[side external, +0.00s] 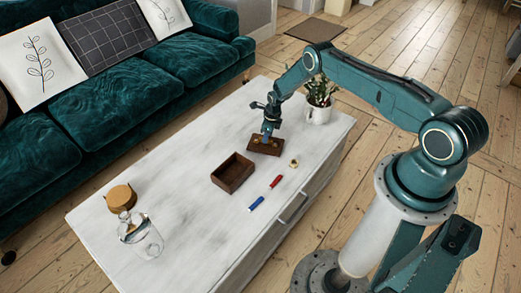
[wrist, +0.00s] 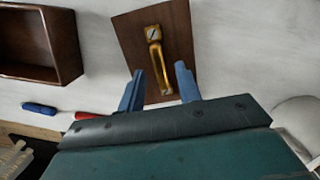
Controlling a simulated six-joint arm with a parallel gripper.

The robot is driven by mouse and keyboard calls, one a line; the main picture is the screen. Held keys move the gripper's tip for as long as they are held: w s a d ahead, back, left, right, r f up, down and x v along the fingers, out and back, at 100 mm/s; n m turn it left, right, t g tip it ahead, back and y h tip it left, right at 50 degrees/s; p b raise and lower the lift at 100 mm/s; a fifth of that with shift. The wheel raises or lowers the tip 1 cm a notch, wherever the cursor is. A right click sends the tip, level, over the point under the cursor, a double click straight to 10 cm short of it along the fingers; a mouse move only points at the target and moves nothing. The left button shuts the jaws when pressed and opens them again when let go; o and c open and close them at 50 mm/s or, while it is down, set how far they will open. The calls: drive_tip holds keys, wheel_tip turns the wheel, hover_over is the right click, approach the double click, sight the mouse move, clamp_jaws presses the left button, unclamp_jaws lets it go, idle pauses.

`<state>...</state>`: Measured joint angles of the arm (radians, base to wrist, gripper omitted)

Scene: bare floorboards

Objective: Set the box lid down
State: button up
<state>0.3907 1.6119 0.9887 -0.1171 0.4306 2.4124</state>
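The box lid (side external: 262,149) is a flat dark-brown wooden panel with a gold handle. It appears to lie flat on the pale tabletop, behind and to the right of the box. In the wrist view the lid (wrist: 131,40) is in front of my fingers, with its gold handle (wrist: 157,58) pointing towards them. My gripper (side external: 267,137) is low over the lid. Its two blue fingertips (wrist: 160,84) are spread apart, one on each side of the handle's near end, with gaps to it. The open, empty brown box (side external: 233,172) also shows in the wrist view (wrist: 70,45).
A blue marker (side external: 256,203), a red marker (side external: 275,182) and a small gold ring-like item (side external: 294,163) lie near the front edge.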

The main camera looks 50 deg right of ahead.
sight(270, 140)
wheel_tip(270, 140, up, 10)
drive_tip(key=s, duration=0.1)
drive_tip(key=shift+s+d+r, duration=0.15)
drive_tip(key=shift+s+d, duration=0.1)
drive_tip(key=shift+d, duration=0.05)
drive_tip(key=shift+r, duration=0.1)
idle(0.7)
